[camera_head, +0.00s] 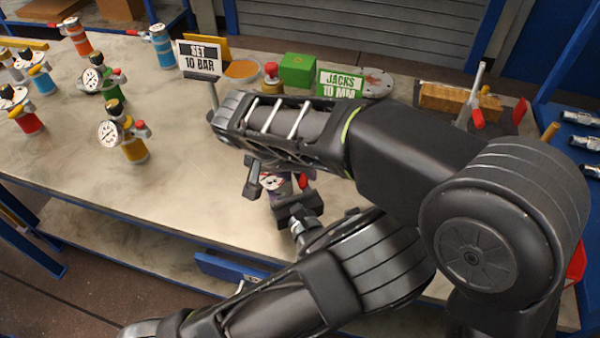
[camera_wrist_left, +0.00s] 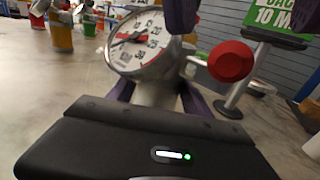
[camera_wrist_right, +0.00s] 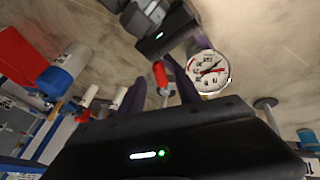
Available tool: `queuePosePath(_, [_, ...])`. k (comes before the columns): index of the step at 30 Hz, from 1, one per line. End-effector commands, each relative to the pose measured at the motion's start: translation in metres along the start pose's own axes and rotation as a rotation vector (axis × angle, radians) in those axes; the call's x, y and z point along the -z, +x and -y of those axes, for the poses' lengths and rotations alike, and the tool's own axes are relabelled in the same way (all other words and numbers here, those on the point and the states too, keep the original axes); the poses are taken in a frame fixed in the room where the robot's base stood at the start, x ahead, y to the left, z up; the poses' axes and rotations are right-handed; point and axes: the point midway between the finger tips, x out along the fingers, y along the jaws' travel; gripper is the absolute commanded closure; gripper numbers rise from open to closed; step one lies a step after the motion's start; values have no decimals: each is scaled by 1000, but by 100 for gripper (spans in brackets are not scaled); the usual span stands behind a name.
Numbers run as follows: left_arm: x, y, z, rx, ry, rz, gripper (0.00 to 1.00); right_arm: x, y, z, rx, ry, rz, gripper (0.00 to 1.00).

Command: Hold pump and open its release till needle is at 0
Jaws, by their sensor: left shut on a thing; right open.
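The pump has a white round gauge (camera_head: 272,181), partly covered by my right arm in the head view. The gauge is large in the left wrist view (camera_wrist_left: 138,42), its dark needle pointing left; I cannot read the exact value. A red knob (camera_wrist_left: 230,62) shows to the right of it. My left gripper (camera_wrist_left: 158,97) is shut on the grey pump body below the gauge. My right gripper (camera_wrist_right: 157,85) is open. In the right wrist view the red release (camera_wrist_right: 160,74) appears between its purple fingers, with the gauge (camera_wrist_right: 209,70) to the right; contact cannot be told.
Several other gauge pumps, such as a yellow one (camera_head: 134,148), stand on the left of the table (camera_head: 190,222). A "SET 10 BAR" sign (camera_head: 200,57), green block (camera_head: 298,70) and "JACKS 10 MM" sign (camera_head: 339,84) stand behind. The front left tabletop is clear.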

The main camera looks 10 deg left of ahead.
Motion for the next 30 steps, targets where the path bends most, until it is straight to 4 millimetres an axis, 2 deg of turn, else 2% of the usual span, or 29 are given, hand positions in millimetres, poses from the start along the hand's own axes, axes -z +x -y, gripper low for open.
queuePosePath(9, [0,0,0,0,0,0,100,1,-65,1,4,1,-4,60])
queuePosePath(15, [0,0,0,0,0,0,100,0,-93,0,1,-1,-1,60])
queuePosePath(26, [0,0,0,0,0,1,100,0,-100,0,1,-1,0,60])
queuePosePath(30, [0,0,0,0,0,1,100,2,-97,-2,-2,5,5,70])
